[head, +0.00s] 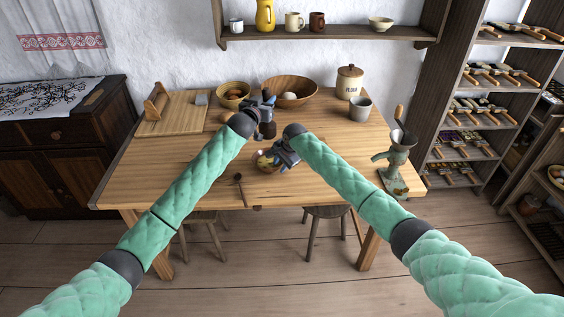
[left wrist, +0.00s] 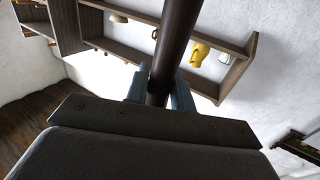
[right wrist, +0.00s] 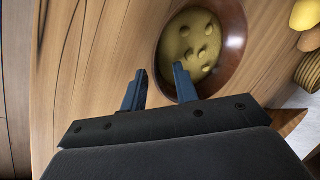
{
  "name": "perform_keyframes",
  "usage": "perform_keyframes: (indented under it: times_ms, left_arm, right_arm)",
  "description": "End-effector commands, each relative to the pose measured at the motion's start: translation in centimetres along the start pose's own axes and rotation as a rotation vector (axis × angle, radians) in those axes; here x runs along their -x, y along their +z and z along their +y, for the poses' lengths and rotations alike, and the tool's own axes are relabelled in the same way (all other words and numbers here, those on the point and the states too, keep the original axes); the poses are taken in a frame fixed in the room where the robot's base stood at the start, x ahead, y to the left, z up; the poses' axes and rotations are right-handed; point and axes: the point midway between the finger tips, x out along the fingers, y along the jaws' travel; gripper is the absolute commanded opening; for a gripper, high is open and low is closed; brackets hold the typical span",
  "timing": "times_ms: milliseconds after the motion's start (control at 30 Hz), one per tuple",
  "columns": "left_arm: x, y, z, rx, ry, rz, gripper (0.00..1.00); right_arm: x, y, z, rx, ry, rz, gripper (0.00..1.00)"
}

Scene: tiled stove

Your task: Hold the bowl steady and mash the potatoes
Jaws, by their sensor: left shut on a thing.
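My left gripper (head: 264,103) is shut on a dark, round handle (left wrist: 176,45), seemingly the masher's, held above the table behind the bowl. The tool's working end is not clearly visible.
A wooden spoon (head: 240,188) lies left of the bowl. Behind stand an egg bowl (head: 233,90), a large wooden bowl (head: 303,88), a flour jar (head: 349,80) and a grey cup (head: 360,109). A grinder (head: 396,165) is at the right edge.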

Motion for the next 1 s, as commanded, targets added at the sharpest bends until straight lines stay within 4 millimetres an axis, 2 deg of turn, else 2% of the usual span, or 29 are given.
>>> perform_keyframes:
  times_ms: [267, 433, 900, 1000]
  left_arm:
    - [-0.01, -0.08, 0.01, 0.000, 0.000, 0.001, 0.01]
    - [-0.01, -0.08, 0.01, 0.000, 0.000, 0.001, 0.01]
    - [-0.01, -0.10, 0.00, 0.000, 0.000, 0.001, 0.01]
    - [-0.13, -0.65, -0.06, -0.001, 0.000, 0.003, 0.01]
  right_arm:
    - [-0.12, -0.01, 0.00, 0.000, 0.000, 0.000, 0.30]
    - [-0.11, -0.02, 0.01, 0.000, 0.000, 0.000, 0.00]
    - [-0.11, -0.02, 0.02, 0.000, 0.000, 0.000, 0.00]
    - [-0.10, -0.03, 0.02, 0.000, 0.000, 0.000, 0.00]
